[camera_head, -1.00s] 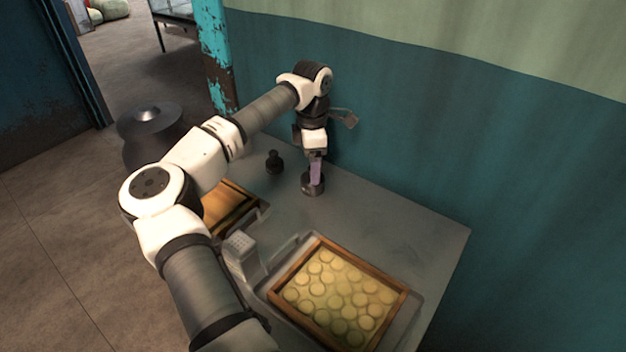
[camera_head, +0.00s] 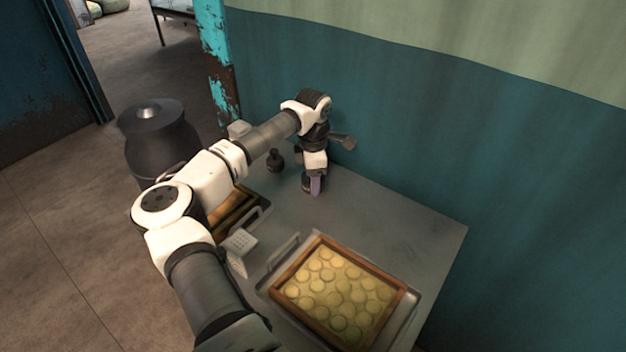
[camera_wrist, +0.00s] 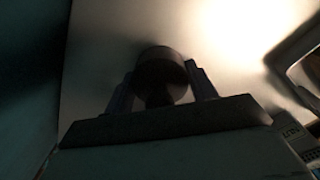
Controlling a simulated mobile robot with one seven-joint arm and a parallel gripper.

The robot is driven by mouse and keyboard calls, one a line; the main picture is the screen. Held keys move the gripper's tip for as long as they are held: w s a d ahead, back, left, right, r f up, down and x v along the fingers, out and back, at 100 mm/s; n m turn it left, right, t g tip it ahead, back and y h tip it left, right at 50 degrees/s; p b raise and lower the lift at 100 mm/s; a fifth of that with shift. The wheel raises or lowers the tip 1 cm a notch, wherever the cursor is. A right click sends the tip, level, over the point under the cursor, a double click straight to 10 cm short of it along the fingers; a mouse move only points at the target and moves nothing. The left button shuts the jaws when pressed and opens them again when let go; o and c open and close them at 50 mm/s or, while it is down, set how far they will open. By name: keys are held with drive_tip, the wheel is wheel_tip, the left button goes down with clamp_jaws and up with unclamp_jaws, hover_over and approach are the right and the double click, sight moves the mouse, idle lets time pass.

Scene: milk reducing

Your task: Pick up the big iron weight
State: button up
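The big iron weight (camera_head: 307,184) is dark and round. It stands on the grey table near the wall, partly hidden behind my gripper (camera_head: 316,187). My gripper points down with its purple-grey fingers at the weight. In the wrist view the weight (camera_wrist: 160,72) sits between the two spread fingers (camera_wrist: 162,92), one on each side. The fingers look open around it, and I cannot see a firm grip. A smaller dark weight (camera_head: 275,160) stands upright to the left of my gripper.
A tray with a wooden frame of round pale pieces (camera_head: 297,325) lies at the table's front. The teal wall (camera_head: 420,130) is close behind. The table's right part is clear.

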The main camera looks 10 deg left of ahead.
drive_tip(key=c, duration=0.9)
drive_tip(key=shift+r, duration=0.1)
clamp_jaws()
